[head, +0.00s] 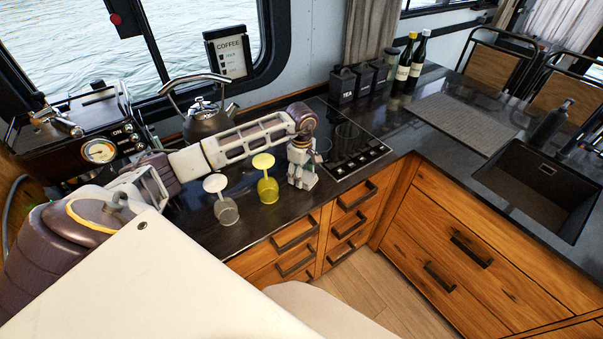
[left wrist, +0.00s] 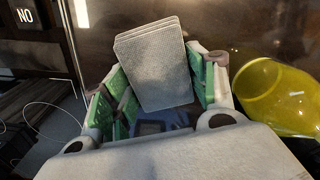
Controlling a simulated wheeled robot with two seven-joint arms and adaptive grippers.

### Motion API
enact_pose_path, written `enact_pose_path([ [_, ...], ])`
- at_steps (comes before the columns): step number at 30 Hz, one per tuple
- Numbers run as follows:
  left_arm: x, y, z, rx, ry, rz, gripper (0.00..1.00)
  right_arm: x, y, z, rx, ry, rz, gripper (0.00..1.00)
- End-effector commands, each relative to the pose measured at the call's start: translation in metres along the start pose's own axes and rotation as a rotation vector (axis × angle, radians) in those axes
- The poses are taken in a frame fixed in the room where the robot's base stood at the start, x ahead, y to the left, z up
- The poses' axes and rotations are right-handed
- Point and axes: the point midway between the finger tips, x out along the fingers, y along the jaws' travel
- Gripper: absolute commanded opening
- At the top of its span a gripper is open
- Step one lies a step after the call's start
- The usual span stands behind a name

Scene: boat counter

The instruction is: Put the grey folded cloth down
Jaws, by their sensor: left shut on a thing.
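The grey folded cloth (left wrist: 155,65) shows in the left wrist view as a small stack of light grey, textured layers. It sits between the green-padded fingers of my left gripper (head: 302,182), which is shut on it. In the head view the gripper points down, low over the dark counter (head: 205,233), between the yellow glass and the cooktop. I cannot make out the cloth in the head view, and I cannot tell whether it touches the counter. My right gripper is not in view.
An upside-down yellow glass (head: 267,187) stands close to my left gripper, and it also shows in the left wrist view (left wrist: 275,95). A clear upside-down glass (head: 226,210) stands beside it. The cooktop (head: 350,150) lies to the right, a kettle (head: 207,121) behind.

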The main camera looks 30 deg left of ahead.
Motion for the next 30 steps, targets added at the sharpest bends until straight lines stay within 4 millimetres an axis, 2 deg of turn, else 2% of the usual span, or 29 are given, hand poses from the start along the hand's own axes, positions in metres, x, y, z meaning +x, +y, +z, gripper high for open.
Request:
enact_pose_path([
  [6, 0.0034, 0.0003, 0.0, 0.0, 0.0, 0.001, 0.38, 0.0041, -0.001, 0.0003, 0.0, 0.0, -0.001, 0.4],
  [7, 0.0032, 0.0002, 0.0001, 0.0, 0.0, 0.001, 0.6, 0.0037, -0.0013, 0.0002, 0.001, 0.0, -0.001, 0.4],
  [12, 0.0026, 0.0001, 0.0001, 0.0, 0.0, 0.0, 0.79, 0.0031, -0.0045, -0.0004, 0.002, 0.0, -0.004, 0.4],
  [25, 0.0015, 0.0001, 0.0002, 0.0, 0.0, 0.0, 0.79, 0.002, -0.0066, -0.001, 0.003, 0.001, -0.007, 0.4],
  [30, -0.0045, 0.0009, -0.0001, 0.0, 0.0, 0.003, 0.79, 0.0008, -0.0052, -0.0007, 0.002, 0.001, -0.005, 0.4],
])
